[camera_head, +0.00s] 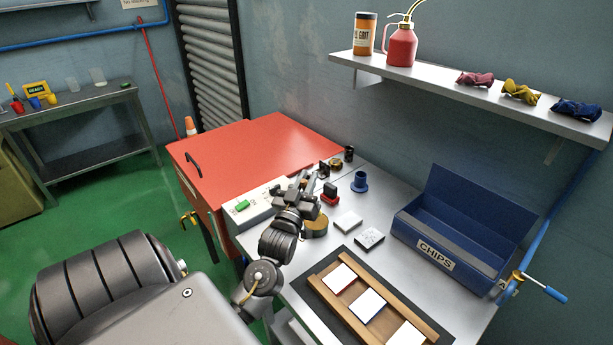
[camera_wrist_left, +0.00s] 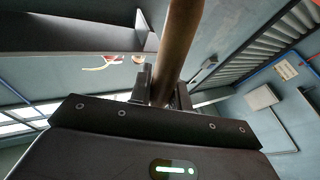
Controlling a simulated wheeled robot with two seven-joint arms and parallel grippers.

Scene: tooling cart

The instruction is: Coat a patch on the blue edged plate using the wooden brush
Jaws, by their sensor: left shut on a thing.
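My left gripper (camera_head: 303,190) is over the cart's left part, near the brass-coloured round tin (camera_head: 315,228). It is shut on a brown wooden handle, the wooden brush (camera_wrist_left: 179,45), which rises between the fingers in the left wrist view. The bristles are not clear in either view. Three white plates lie in a row between wooden rails: a near one (camera_head: 406,337), a middle one (camera_head: 368,306) and a far one with a reddish edge (camera_head: 340,278). The middle one's edge looks bluish, but this is too small to be sure. My right gripper is not in view.
A blue CHIPS bin (camera_head: 440,252) stands at the right. A blue cup (camera_head: 360,183), a red-based block (camera_head: 330,194) and two small tiles (camera_head: 348,222) (camera_head: 369,239) stand behind the rails. A wall shelf (camera_head: 470,92) hangs above. A red cabinet (camera_head: 255,160) stands left.

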